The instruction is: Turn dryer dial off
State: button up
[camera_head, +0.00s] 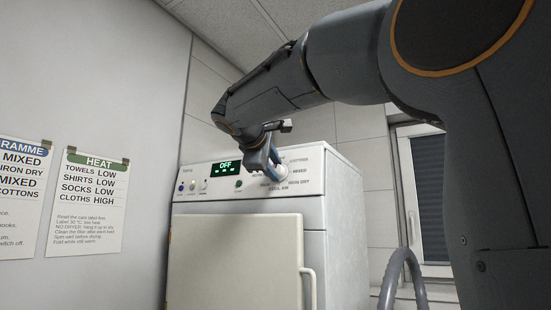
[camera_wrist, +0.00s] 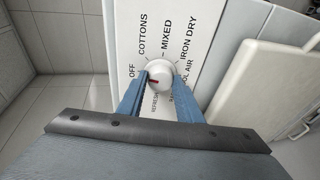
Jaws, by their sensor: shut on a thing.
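The dryer dial (camera_wrist: 159,69) is a round white knob with a red pointer mark, on the white control panel among printed programme names. The blue fingers of my gripper (camera_wrist: 160,77) sit on either side of the dial and are shut on it. The red mark lies toward the left side of the dial, where the OFF label (camera_wrist: 131,72) is printed; its exact heading is hard to read. In the head view my gripper (camera_head: 275,159) covers part of the dial (camera_head: 283,173). The dryer's small display (camera_head: 226,168) reads OFF in green.
The dryer door (camera_head: 235,262) below the panel is closed, with a handle (camera_head: 308,288) at its right. A small dark green button (camera_head: 238,184) sits left of the dial. Posters (camera_head: 86,203) hang on the left wall. A grey curved tube (camera_head: 402,275) stands right of the dryer.

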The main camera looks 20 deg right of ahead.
jog(key=shift+n+p, duration=0.75)
jog(key=shift+n, duration=0.05)
jog(key=o, duration=1)
jog(key=shift+o, duration=0.2)
jog(key=b+v, duration=0.2)
jog(key=v, duration=0.5)
jog(key=shift+a+r+b, duration=0.2)
jog(key=shift+a+b, duration=0.1)
jog(key=shift+a, duration=0.05)
jog(key=shift+s, duration=0.15)
